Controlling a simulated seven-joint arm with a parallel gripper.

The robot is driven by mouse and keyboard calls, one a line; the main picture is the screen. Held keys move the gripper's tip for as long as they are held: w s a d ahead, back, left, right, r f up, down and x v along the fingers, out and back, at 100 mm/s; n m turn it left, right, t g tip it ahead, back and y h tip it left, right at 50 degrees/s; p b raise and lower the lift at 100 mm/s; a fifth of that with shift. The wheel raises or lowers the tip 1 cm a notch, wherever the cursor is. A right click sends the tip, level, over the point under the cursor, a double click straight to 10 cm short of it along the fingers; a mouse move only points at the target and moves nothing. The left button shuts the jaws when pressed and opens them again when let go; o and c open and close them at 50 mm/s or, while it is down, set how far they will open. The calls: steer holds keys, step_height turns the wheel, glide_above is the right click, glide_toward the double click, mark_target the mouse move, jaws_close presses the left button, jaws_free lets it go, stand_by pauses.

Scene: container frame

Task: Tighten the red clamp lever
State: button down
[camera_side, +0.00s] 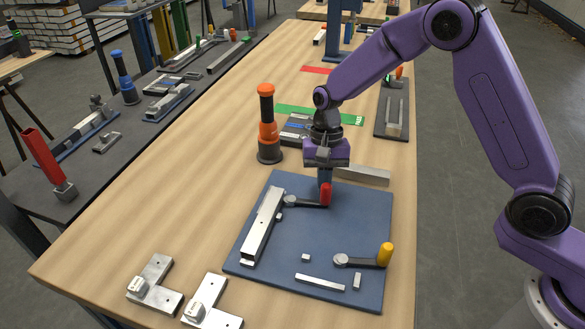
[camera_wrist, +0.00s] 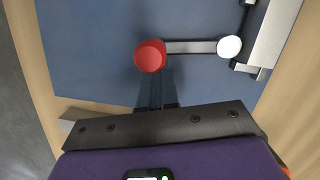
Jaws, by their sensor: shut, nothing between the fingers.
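The red clamp lever (camera_side: 326,194) is near the back of the blue plate (camera_side: 310,237). Its grey arm runs left from the upright red handle to a round pivot beside a metal bar. In the wrist view the red handle (camera_wrist: 151,55) shows as a round top, with the arm leading right to the white-topped pivot (camera_wrist: 229,47). My gripper (camera_side: 325,178) points down just behind the red handle, its fingers shut and empty. In the wrist view the fingertips (camera_wrist: 158,98) sit just below the handle; whether they touch it I cannot tell.
A yellow-handled lever (camera_side: 386,255) stands at the plate's front right. A long metal bar (camera_side: 263,225) lies along the plate's left side. An orange-and-black post (camera_side: 267,125) stands behind the plate. Metal brackets (camera_side: 153,286) lie at front left; the wood between is clear.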

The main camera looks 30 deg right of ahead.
steer(key=shift+s+a+m, duration=0.15)
steer(key=shift+s+m, duration=0.45)
steer(key=shift+m, duration=0.3)
steer(key=shift+s, duration=0.1)
steer(key=v, duration=0.9)
steer(key=s+d+r+n+t, duration=0.1)
steer(key=s+d+n, duration=0.3)
steer(key=s, duration=0.6)
steer(key=s+d+r+n, duration=0.1)
steer(key=s+d+n, duration=0.4)
steer(key=s+n, duration=0.4)
steer(key=s+d+r+n+t+h, duration=0.1)
steer(key=s+d+n, duration=0.4)
steer(key=s, duration=0.6)
steer(key=shift+d+r+n+t, duration=0.15)
steer(key=shift+r+n+t, duration=0.15)
steer(key=shift+n, duration=0.7)
